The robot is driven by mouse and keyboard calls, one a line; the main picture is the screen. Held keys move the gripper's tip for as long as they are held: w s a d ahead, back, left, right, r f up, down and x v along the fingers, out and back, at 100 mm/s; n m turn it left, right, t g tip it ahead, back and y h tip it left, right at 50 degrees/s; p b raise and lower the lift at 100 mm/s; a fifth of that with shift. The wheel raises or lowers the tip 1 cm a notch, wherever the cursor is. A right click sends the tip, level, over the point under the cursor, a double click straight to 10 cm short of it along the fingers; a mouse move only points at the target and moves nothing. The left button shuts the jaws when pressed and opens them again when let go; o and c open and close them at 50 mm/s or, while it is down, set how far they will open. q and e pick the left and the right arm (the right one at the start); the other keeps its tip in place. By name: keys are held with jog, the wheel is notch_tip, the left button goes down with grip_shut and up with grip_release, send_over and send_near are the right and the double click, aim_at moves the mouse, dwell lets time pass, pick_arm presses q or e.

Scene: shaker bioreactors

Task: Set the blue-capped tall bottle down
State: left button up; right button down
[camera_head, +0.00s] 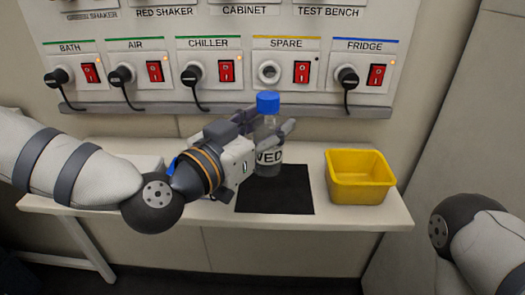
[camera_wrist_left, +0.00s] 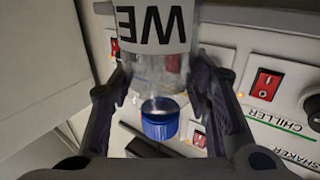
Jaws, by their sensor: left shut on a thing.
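The tall clear bottle (camera_head: 268,157) has a blue cap (camera_head: 268,103) and a white label reading "WED". It stands upright at the back part of a black mat (camera_head: 275,203) in the head view; I cannot tell whether its base touches the mat. My left gripper (camera_head: 270,128) is shut on the bottle, around its upper body below the cap. In the left wrist view the bottle (camera_wrist_left: 155,75) lies between both fingers of my left gripper (camera_wrist_left: 160,88), with the blue cap (camera_wrist_left: 160,127) low in the picture. My right gripper is out of view.
A yellow bin (camera_head: 360,190) stands on the white table (camera_head: 330,218) right of the mat. A pale object (camera_head: 145,161) lies behind my left arm. The wall panel (camera_head: 220,98) with switches and plugged cables is close behind the bottle.

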pick_arm(q)
jog(key=shift+w+a+f, duration=0.25)
jog(key=shift+w+f, duration=0.05)
jog(key=shift+f, duration=0.15)
jog(key=shift+w+a+f, duration=0.2)
jog(key=shift+w+f, duration=0.1)
jog(key=shift+f, duration=0.15)
jog(key=shift+w+a+f+b, duration=0.15)
jog(key=shift+f+b, duration=0.1)
jog(key=shift+f, duration=0.65)
jog(key=shift+w+a+f+b, duration=0.1)
jog(key=shift+f+b, duration=0.15)
jog(key=shift+f, duration=0.65)
jog(key=shift+f, duration=0.2)
jog(key=o, duration=1.3)
